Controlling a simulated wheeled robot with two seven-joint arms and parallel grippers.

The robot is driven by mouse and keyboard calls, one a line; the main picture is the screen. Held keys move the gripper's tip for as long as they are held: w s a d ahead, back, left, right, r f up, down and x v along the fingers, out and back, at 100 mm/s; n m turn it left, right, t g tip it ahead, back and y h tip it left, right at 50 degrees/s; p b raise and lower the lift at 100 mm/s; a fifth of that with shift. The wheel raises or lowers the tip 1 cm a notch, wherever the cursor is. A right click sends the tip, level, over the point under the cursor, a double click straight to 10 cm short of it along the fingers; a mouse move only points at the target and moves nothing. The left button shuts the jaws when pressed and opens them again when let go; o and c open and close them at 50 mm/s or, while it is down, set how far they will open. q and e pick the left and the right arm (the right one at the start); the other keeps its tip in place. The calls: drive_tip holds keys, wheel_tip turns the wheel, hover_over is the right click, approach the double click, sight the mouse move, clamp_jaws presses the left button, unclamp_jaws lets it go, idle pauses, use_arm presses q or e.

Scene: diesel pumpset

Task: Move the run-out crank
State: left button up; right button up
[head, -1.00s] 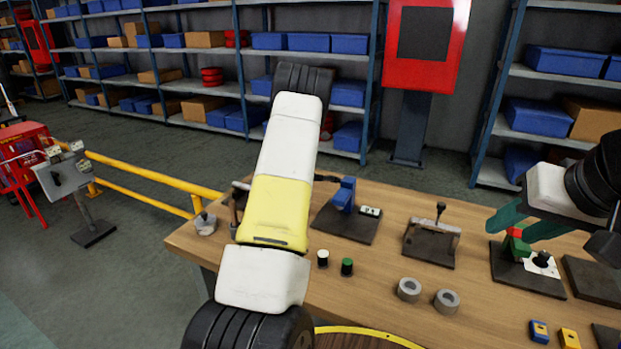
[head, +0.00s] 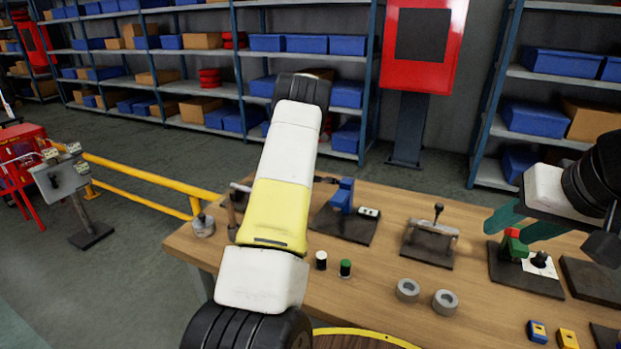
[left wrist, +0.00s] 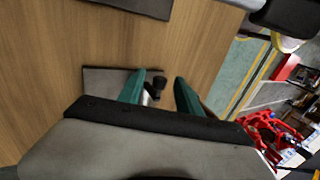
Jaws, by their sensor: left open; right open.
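In the left wrist view, a crank with a black knob (left wrist: 158,84) and a short pale metal arm stands by a dark base plate (left wrist: 100,78). My left gripper (left wrist: 160,78) is open, with one green finger on each side of the crank; I cannot tell whether either touches it. In the head view my own left arm hides the left gripper and most of that spot. My right gripper (head: 507,229) is open over a dark plate with a red and green block (head: 514,244), its fingers close to the block.
The wooden table (head: 375,285) holds a blue fixture (head: 343,197), a lever fixture (head: 433,232), two grey rings (head: 407,290), and white-topped (head: 321,260) and green-topped (head: 345,268) cylinders. A yellow rail (head: 150,178) stands left of the table. Bare wood lies between the fixtures.

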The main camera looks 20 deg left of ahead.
use_arm(q)
drive_tip(key=v, duration=0.7)
drive_tip(key=shift+w+r, duration=0.15)
drive_tip(key=shift+r, duration=0.2)
